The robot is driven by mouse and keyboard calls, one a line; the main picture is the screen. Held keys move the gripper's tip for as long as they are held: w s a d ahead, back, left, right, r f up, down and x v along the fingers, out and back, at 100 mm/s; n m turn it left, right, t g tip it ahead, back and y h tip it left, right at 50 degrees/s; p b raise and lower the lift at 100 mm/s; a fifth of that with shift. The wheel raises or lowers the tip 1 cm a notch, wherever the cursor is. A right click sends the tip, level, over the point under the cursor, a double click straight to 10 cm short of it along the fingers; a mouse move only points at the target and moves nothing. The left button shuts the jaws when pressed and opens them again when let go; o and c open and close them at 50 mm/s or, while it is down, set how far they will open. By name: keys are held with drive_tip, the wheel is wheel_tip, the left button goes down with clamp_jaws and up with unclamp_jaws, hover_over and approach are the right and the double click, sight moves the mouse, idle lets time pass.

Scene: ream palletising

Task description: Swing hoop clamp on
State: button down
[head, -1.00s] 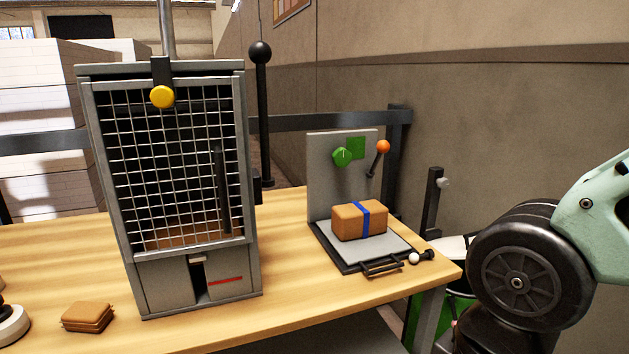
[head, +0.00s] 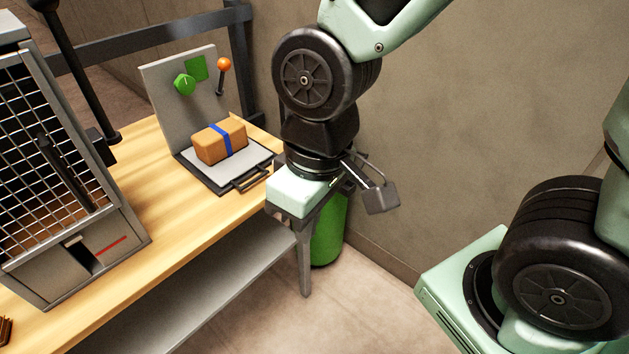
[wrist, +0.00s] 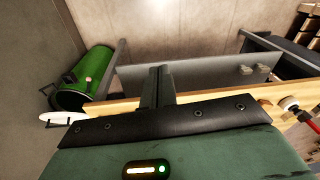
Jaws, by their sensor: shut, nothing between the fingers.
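The small press (head: 226,180) at the table's right end has a grey base with a dark frame. A brown wrapped ream with a blue band (head: 220,141) lies on it. A black hoop-shaped bar (head: 250,178) lies low at the front of the base; I take it for the hoop clamp. My gripper hangs just right of the press, by the table corner, apart from the hoop. Its fingers do not show clearly in the head view. In the wrist view my gripper (wrist: 158,88) has its fingers together and nothing between them.
The upright grey plate carries a green knob (head: 184,84) and an orange-ball lever (head: 223,64). A large mesh-fronted cabinet (head: 62,180) stands to the left. A green bin (head: 329,232) is on the floor past the table corner. Floor in front is clear.

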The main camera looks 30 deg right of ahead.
drive_tip(key=w+d+f+m+t+b, duration=0.2)
drive_tip(key=w+d+f+m+b, duration=0.25)
drive_tip(key=w+f, duration=0.65)
drive_tip(key=w+d+f+m+t+h+b, duration=0.1)
drive_tip(key=w+d+f+m+t+b, duration=0.1)
drive_tip(key=w+d+f+m+b, duration=0.6)
drive_tip(key=w+d+f+m+t+h+b, duration=0.15)
drive_tip(key=w+d+f+m, duration=0.45)
drive_tip(key=d+f, duration=0.7)
drive_tip(key=w+f+n+b, duration=0.1)
drive_tip(key=w+f, duration=0.6)
drive_tip(key=w, duration=0.1)
drive_tip(key=shift+w+f, duration=0.15)
drive_tip(key=shift+w, duration=0.15)
drive_tip(key=shift+d+n, duration=0.1)
drive_tip(key=shift+n, duration=0.15)
